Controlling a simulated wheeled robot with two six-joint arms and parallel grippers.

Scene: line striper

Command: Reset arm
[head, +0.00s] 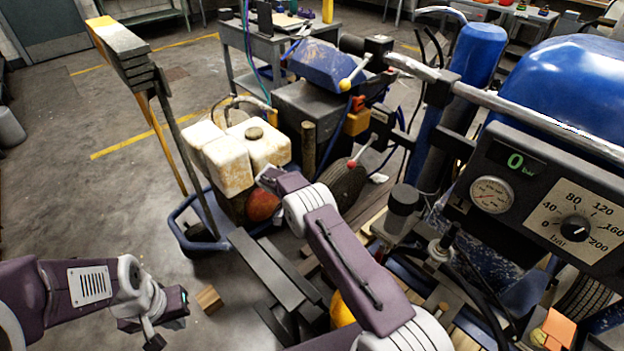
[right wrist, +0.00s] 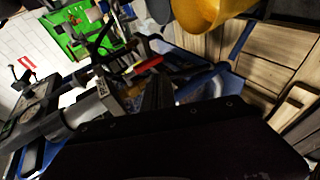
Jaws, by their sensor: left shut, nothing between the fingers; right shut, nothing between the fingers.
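My left arm comes in from the left edge of the head view, and its gripper (head: 154,338) hangs low over the bare floor, shut and empty. My purple right arm (head: 350,255) reaches up through the lower middle of the head view, in front of the machine. Its gripper cannot be made out there. In the right wrist view the dark fingers of my right gripper (right wrist: 158,92) are together with nothing between them. Machine parts and a red-handled item (right wrist: 148,64) lie beyond them.
The blue machine's gauge panel (head: 540,195) and silver rail (head: 500,105) stand close on the right. Stained white canisters (head: 240,150) and a blue-framed cart (head: 185,235) are ahead. A wooden block (head: 209,299) lies near my left gripper. Floor at left is open.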

